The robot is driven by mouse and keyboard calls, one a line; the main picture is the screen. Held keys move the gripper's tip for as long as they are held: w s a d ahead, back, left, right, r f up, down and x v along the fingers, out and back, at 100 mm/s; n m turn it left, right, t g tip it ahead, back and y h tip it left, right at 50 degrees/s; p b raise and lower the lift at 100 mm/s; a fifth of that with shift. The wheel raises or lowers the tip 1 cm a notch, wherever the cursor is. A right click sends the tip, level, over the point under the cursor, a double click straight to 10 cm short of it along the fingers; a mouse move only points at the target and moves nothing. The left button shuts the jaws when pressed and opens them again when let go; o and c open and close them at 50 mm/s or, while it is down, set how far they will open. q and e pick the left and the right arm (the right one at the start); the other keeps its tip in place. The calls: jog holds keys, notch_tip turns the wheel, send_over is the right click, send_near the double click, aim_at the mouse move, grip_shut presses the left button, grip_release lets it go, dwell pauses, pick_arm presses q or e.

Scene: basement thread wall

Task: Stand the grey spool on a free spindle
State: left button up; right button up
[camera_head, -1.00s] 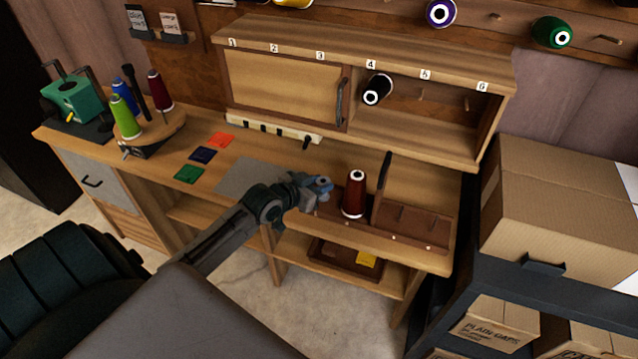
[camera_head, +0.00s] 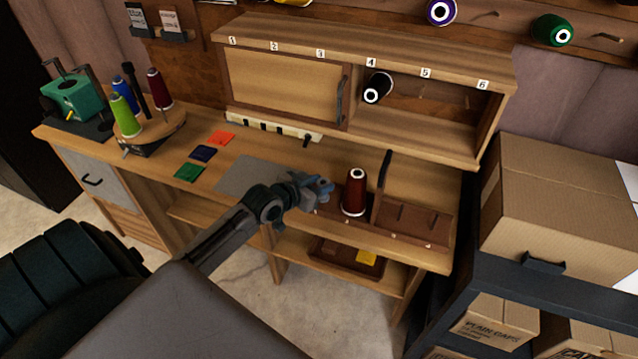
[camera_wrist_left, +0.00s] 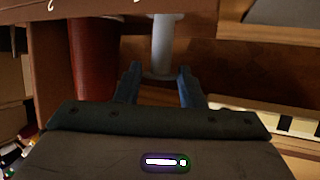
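A pale grey spool (camera_wrist_left: 163,42) shows in the left wrist view, straight ahead of my left gripper (camera_wrist_left: 159,72). The fingers are apart, and the spool's flanged end lies at the fingertips with a narrow gap at each side; I see no grip on it. In the head view my left gripper (camera_head: 322,188) is over the long brown tray (camera_head: 410,222), just left of a dark red spool (camera_head: 354,192); the grey spool cannot be made out there. A round spool stand (camera_head: 165,134) at the left holds several spools and a short bare spindle (camera_head: 128,154). My right gripper is out of view.
The cabinet (camera_head: 440,150) behind has a black spool (camera_head: 377,88) under number 4 and bare pegs under 5 and 6. Cardboard boxes (camera_head: 560,205) stand at right. Coloured cards (camera_head: 203,153) lie on the bench.

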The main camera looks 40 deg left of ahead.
pick_arm(q)
jog(key=o, duration=0.3)
jog(key=shift+s, duration=0.1)
jog(key=shift+s+a+r, duration=0.1)
jog(key=shift+s+r, duration=0.05)
jog(key=shift+s, duration=0.15)
jog(key=p+v, duration=0.1)
jog(key=v, duration=0.9)
